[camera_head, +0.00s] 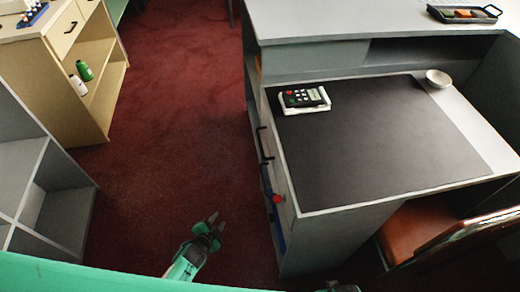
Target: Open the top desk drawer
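The grey desk (330,232) stands at the right with a dark mat on its top. Its drawer side faces left and shows only at a steep slant. A black bar handle (264,143) on that side sits just below the desktop, on what looks like the top drawer, which appears closed. My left gripper (216,221) is low over the red carpet, left of the desk and apart from the handle. Its two fingers are spread with nothing between them. A small part of what may be my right arm shows at the bottom edge; its fingers are hidden.
A calculator in a white holder (304,98) and a white bowl (438,78) stand on the desk. Red and blue items (276,205) show low on its left side. A brown chair (415,232) is at the right. The carpet (180,110) between desk and left cabinets is clear.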

